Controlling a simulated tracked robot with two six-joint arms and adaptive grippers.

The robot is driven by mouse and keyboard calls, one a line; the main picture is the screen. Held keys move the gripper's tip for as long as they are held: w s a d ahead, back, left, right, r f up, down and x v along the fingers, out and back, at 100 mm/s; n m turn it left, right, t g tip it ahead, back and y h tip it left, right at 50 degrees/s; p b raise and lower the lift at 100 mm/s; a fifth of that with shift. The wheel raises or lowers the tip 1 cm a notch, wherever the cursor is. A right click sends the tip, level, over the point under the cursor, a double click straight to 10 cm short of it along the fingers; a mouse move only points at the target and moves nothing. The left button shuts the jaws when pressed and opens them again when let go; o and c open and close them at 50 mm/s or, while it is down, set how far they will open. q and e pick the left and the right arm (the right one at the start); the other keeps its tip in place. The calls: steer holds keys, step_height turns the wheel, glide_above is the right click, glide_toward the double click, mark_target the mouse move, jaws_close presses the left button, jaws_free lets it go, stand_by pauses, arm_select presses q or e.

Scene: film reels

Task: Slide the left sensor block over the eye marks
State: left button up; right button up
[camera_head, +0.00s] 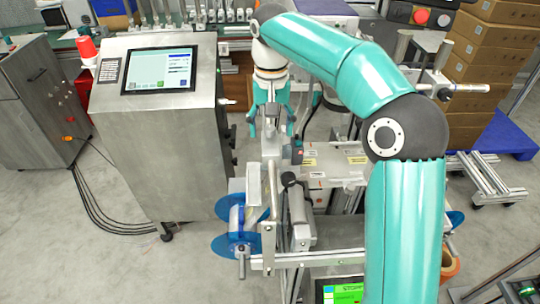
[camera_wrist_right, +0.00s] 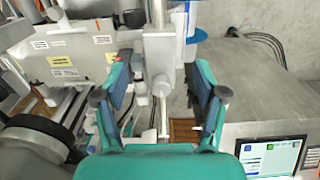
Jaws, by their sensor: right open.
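My right gripper (camera_head: 271,122) is at the far side of the machine, pointing back toward me, with its two teal fingers apart. In the right wrist view, the open fingers (camera_wrist_right: 158,78) have dark blue pads and stand on either side of a light grey block (camera_wrist_right: 160,57) with a small round knob below it. This looks like a sensor block on a rod, but I cannot tell for sure that it is the left one. The fingers do not visibly grip it. I cannot make out the eye marks. My left gripper is out of view.
A metal cabinet with a screen (camera_head: 158,70) stands left of the gripper. Blue reel discs (camera_head: 238,245) sit at the machine's near left. Labelled machine housing (camera_head: 335,165) lies right of the gripper. Cardboard boxes (camera_head: 490,60) are stacked at the right. Floor is clear at lower left.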

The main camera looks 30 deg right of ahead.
mark_target(271, 150)
step_height(271, 150, down, 8)
steer(key=shift+r+b, duration=0.15)
steer(key=shift+b, duration=0.15)
steer(key=shift+c, duration=0.2)
jaws_close()
